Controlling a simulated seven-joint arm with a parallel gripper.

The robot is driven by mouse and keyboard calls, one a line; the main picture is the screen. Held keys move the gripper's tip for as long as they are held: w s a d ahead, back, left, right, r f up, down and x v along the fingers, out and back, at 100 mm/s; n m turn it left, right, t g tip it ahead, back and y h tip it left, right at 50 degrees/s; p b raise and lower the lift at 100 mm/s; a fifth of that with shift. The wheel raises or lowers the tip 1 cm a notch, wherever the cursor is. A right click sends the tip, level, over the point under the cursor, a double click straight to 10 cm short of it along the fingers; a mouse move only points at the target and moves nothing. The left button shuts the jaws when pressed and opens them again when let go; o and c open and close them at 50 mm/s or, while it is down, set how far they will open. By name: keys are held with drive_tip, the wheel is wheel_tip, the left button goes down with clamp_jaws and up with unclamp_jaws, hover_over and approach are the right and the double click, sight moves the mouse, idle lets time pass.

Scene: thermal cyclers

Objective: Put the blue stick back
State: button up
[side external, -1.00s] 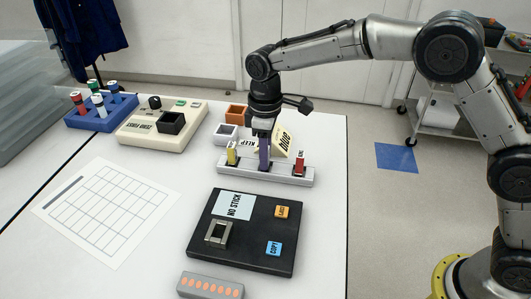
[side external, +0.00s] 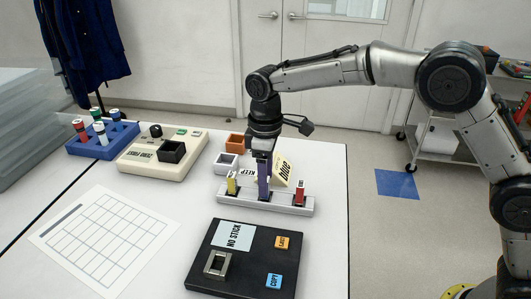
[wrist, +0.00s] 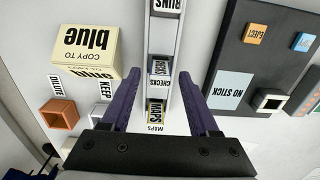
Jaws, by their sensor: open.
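A light grey rack (side external: 300,208) holds a yellow stick (side external: 232,184) at its left end and a red stick (side external: 300,193) at its right end. In the wrist view the rack (wrist: 177,95) runs up the picture, with the "MAPS" top (wrist: 156,110) nearest and a dark-framed labelled top (wrist: 158,68) in the middle slot. I cannot make out that middle piece's colour, and in the side view my finger hides it. My gripper (wrist: 160,98) is open, its purple fingers on either side of the rack. It also shows over the rack's middle in the side view (side external: 264,180).
A black panel (side external: 275,222) reads "NO STICK", with a square socket (side external: 217,263), an orange button (side external: 282,242) and a blue button (side external: 274,281). A cream block (wrist: 85,52) reads "COPY TO blue". Orange (side external: 235,141) and white (side external: 225,162) bins stand behind the rack.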

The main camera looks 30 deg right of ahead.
wheel_tip(320, 180, up, 10)
idle(0.3)
drive_tip(key=s+d+r+m+t, duration=0.1)
drive_tip(key=s+d+r+m, duration=0.15)
drive_tip(key=s+d, duration=0.4)
drive_tip(key=s+d+r+m+t, duration=0.2)
drive_tip(key=s+d+r, duration=0.2)
drive_tip(key=s+d, duration=0.25)
drive_tip(key=s+d+f+m+t, duration=0.1)
drive_tip(key=s+d+f+m, duration=0.1)
drive_tip(key=s, duration=0.7)
drive_tip(key=s+d+f+m+t, duration=0.1)
drive_tip(key=s+d+f, duration=0.3)
drive_tip(key=s, duration=0.5)
drive_tip(key=shift+f+m+t, duration=0.3)
drive_tip(key=shift+f+m, duration=0.45)
drive_tip(key=shift+f, duration=0.15)
